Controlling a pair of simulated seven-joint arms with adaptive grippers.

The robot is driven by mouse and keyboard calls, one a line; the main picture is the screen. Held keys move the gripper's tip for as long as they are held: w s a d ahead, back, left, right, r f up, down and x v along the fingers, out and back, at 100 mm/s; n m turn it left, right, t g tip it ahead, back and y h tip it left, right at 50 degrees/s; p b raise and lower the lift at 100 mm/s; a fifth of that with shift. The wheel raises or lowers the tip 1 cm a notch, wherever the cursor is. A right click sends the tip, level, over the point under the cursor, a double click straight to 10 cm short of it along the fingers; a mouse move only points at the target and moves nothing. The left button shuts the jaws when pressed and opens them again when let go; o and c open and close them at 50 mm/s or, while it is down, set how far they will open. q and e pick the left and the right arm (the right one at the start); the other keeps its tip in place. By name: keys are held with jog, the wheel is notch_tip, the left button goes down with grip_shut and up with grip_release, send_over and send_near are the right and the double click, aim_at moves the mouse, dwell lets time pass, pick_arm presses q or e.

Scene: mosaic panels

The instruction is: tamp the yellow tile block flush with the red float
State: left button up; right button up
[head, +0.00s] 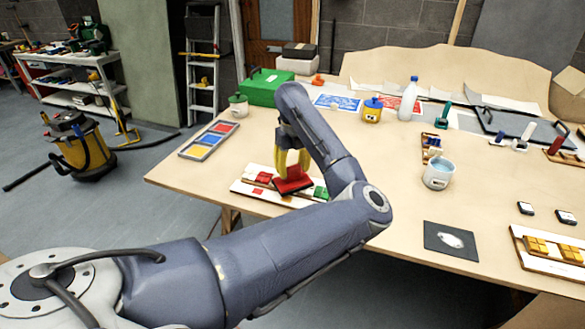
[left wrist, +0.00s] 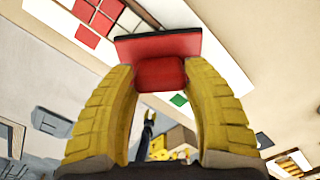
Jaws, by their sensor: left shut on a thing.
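My left gripper (head: 292,160), with yellow fingers, is shut on the red float (head: 293,181). It holds the float over the middle of a white mosaic panel (head: 246,189). Red tiles (head: 263,178) lie on the panel left of the float, and green tiles (head: 320,191) lie to its right. In the left wrist view the fingers (left wrist: 160,80) grip the float's red handle, and its flat plate (left wrist: 158,45) shows beyond. I cannot make out a yellow tile block on this panel; the float and arm cover part of it. I cannot tell whether the float touches the panel.
A mug (head: 437,174), a dark square with a pale patch (head: 450,239) and another panel with orange-yellow tiles (head: 540,245) are to the right. Bare table lies between the mug and the dark square.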

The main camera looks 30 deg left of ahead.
pick_arm(q)
jog(key=shift+s+d+f, duration=0.1)
jog(key=shift+s+f, duration=0.05)
jog(key=shift+f, duration=0.15)
jog(key=shift+r, duration=3.7)
